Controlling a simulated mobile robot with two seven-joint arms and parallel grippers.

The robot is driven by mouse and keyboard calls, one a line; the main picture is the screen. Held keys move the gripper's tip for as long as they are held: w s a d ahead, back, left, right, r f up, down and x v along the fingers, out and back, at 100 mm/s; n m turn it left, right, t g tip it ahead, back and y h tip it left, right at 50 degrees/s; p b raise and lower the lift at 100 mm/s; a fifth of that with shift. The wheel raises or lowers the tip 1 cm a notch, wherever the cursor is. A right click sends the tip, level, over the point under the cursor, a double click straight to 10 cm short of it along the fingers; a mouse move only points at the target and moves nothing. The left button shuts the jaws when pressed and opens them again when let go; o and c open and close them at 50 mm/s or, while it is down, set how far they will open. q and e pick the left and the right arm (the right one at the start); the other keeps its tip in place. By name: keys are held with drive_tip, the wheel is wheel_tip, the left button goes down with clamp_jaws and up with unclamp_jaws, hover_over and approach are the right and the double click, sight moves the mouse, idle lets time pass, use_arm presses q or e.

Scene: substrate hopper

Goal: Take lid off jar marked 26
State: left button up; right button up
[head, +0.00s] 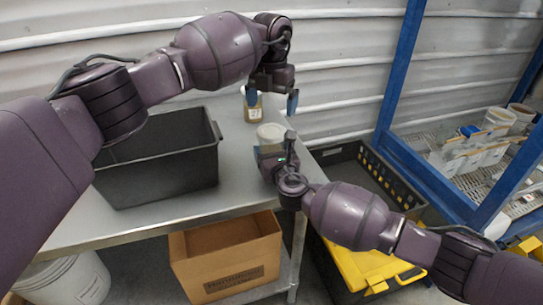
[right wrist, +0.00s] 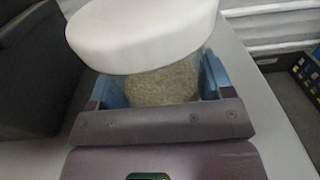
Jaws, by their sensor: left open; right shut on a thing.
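A jar with a white lid (head: 271,132) stands on the steel table near its right end. My right gripper (head: 274,150) is shut on this jar's body, below the lid. The right wrist view shows the wide white lid (right wrist: 142,35) on top and grainy beige contents in the clear jar (right wrist: 160,82) between the blue fingers. No number shows on this jar. My left gripper (head: 272,100) is open and empty, above and behind the held jar. A second jar (head: 253,112) with a brownish body and a label, seemingly 21, stands behind, partly hidden by a left finger.
A black bin (head: 160,170) stands on the steel table (head: 235,185) left of the jars. A cardboard box (head: 228,262) sits on the shelf below. A blue-framed rack (head: 398,80) with containers stands at the right. A corrugated wall is behind the table.

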sight(272, 130)
drive_tip(key=c, duration=0.6)
use_arm(q)
drive_tip(key=m, duration=0.4)
drive_tip(key=shift+m, duration=0.3)
drive_tip(key=m, duration=0.4)
drive_tip(key=shift+f, duration=4)
drive_tip(key=c, duration=0.9)
drive_tip(key=n, duration=0.5)
drive_tip(key=shift+n, duration=0.4)
